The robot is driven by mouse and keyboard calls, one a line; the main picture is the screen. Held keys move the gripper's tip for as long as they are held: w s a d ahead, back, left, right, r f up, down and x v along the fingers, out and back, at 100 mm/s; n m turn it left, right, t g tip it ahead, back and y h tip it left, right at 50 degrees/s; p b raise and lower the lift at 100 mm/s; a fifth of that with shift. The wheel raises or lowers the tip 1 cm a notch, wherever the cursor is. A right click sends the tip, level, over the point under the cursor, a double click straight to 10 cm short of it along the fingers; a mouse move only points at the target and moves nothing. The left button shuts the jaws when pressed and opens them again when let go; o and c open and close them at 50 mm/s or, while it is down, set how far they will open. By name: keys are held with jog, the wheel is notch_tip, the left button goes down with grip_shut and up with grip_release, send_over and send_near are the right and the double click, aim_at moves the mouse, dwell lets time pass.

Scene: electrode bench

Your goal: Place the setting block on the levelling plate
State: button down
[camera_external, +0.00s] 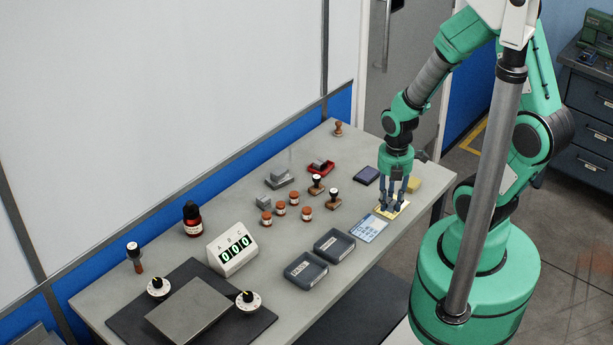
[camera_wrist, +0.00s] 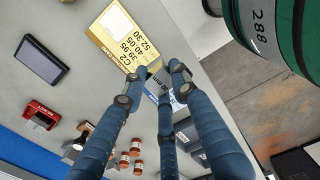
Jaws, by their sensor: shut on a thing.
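My gripper (camera_external: 393,206) is low over the yellow-edged card (camera_external: 405,209) at the right end of the bench. In the wrist view its blue fingers (camera_wrist: 158,80) are closed around a small grey block (camera_wrist: 155,67), which appears to be the setting block; part of a "mm" marking shows. The fingers hide most of it, and I cannot tell whether it touches the card. The levelling plate (camera_external: 190,308) is a bare grey slab on a dark mat (camera_external: 125,320) at the near left, far from my gripper, with a white dial (camera_external: 158,287) and another dial (camera_external: 248,301) at its corners.
A blue-white card (camera_external: 369,229) and two dark trays (camera_external: 305,269) (camera_external: 334,246) line the front edge. A counter display (camera_external: 232,248) and a red bottle (camera_external: 192,219) stand near the plate. Several brown jars (camera_external: 280,208), stamps (camera_external: 333,198) and grey blocks (camera_external: 280,179) occupy the middle.

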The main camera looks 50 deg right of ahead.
jog(key=shift+w, duration=0.1)
jog(key=w+a+r+n+p, duration=0.15)
jog(key=w+a+n, duration=0.4)
jog(key=a, duration=0.55)
jog(key=w+a+r+n+p, duration=0.1)
jog(key=w+a+r+n, duration=0.4)
jog(key=a, duration=0.7)
jog(key=s+a+n+p, duration=0.1)
jog(key=s+a+n, duration=0.1)
jog(key=a, duration=1.1)
jog(key=s+a+n, duration=0.3)
jog(key=a+n, duration=0.1)
jog(key=a, duration=0.9)
jog(key=shift+a+p, duration=0.3)
jog(key=shift+p, duration=0.1)
jog(key=shift+n, duration=0.25)
jog(key=w+a, duration=0.3)
jog(key=a, duration=0.1)
jog(key=w+a+f, duration=0.1)
jog(key=w+a, duration=0.3)
jog(key=w+a+b, duration=0.1)
jog(key=w+a, duration=0.2)
jog(key=shift+w+a+f, duration=0.3)
jog(key=shift+w+a, duration=0.1)
